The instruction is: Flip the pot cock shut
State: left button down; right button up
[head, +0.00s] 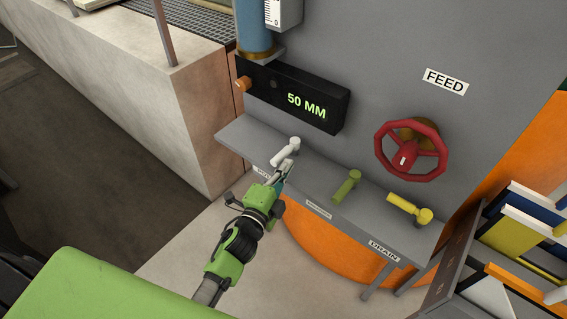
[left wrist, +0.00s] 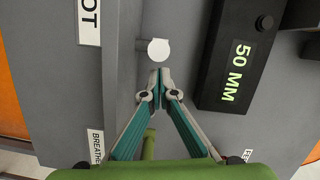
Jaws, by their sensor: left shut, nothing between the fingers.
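The pot cock (head: 286,151) is a white lever on the grey shelf, leftmost of the three cocks, above a partly hidden label. In the head view its handle slants from upper right to lower left, toward my left gripper (head: 285,174). In the left wrist view the pot cock shows as a pale round end (left wrist: 158,51) near the POT label (left wrist: 89,20). My left gripper (left wrist: 160,74) is shut and empty, with its fingertips just short of that end. I cannot tell whether they touch it. My right gripper is out of view.
A green cock (head: 347,186) and a yellow cock (head: 409,207) above the DRAIN label (head: 384,250) stand farther right on the shelf (head: 318,177). A black 50 MM display (head: 295,98) juts out behind the pot cock. A red FEED handwheel (head: 410,150) is on the grey wall.

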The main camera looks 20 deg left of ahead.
pick_arm(q)
jog(key=shift+w+a, duration=0.1)
jog(key=shift+a, duration=0.35)
jog(key=shift+a+m+h, duration=0.25)
jog(key=shift+m+h, duration=0.05)
jog(key=shift+h, duration=0.2)
